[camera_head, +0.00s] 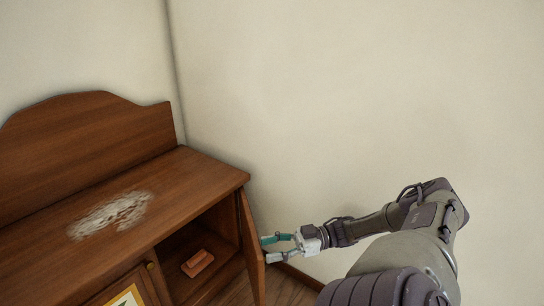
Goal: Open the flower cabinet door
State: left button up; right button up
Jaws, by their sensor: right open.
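The brown wooden cabinet (215,181) stands at the left, against the corner of the room. Its right door (253,245) stands swung out, seen nearly edge-on, and the compartment behind it is open to view. My left gripper is out of view.
A small reddish-brown block-like object (198,263) lies inside the open compartment. A worn pale patch (112,214) marks the cabinet top. Plain walls (350,90) stand behind. A strip of wooden floor (285,290) shows below my right gripper.

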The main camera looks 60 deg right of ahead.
notch_tip(320, 180, up, 2)
jog(key=shift+a+r, duration=0.15)
jog(key=shift+r, duration=2.1)
